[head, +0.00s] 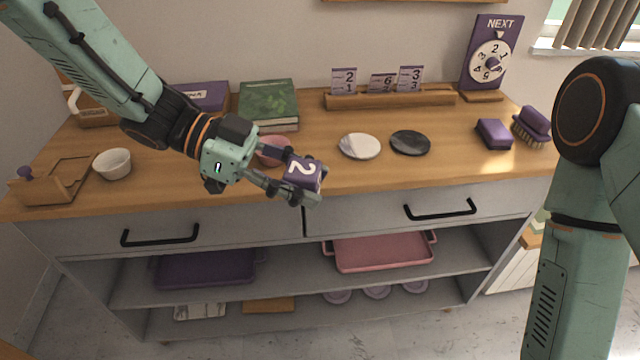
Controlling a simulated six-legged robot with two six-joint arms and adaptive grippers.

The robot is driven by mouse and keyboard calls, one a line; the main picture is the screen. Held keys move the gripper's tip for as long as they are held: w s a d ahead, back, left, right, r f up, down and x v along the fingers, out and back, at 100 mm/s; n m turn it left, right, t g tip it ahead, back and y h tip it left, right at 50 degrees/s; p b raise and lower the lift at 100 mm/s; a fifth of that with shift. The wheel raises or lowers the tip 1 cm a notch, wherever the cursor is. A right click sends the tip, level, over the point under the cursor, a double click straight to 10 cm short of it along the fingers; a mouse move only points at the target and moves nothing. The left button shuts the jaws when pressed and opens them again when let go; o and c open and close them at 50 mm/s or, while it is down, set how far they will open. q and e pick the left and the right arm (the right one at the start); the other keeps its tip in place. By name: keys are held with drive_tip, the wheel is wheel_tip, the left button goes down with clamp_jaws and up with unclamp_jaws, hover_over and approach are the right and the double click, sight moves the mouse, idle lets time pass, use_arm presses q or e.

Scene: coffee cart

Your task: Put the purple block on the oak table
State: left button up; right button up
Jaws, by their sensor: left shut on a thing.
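My left gripper (290,184) is shut on a purple block (305,171) that bears a white number 2. It holds the block at the front edge of the wooden-topped sideboard (350,184), seemingly above it; the exact height is hard to tell. The gripper fingers cover part of the block. My right arm fills the right side of the head view, and its gripper is out of the frame. Another purple block (494,134) lies on the wooden top at the right, beside a brush. I cannot tell whether this wooden top is the oak table.
A pink bowl (273,151) stands behind my left gripper. A white disc (359,146) and a black disc (410,142) lie to its right. A white bowl (113,164), a green book (268,102), a card rack (390,98) and a purple brush (532,125) also stand on the top.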

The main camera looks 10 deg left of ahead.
sight(287, 177)
use_arm(q)
drive_tip(key=s+a+r+n+t, duration=0.1)
drive_tip(key=a+r+t, duration=0.1)
drive_tip(key=shift+s+r+n, duration=0.35)
drive_tip(key=shift+r+n, duration=0.05)
drive_tip(key=shift+s+a+r+n+t, duration=0.4)
drive_tip(key=shift+a+r+n+t, duration=0.2)
drive_tip(key=shift+t, duration=0.2)
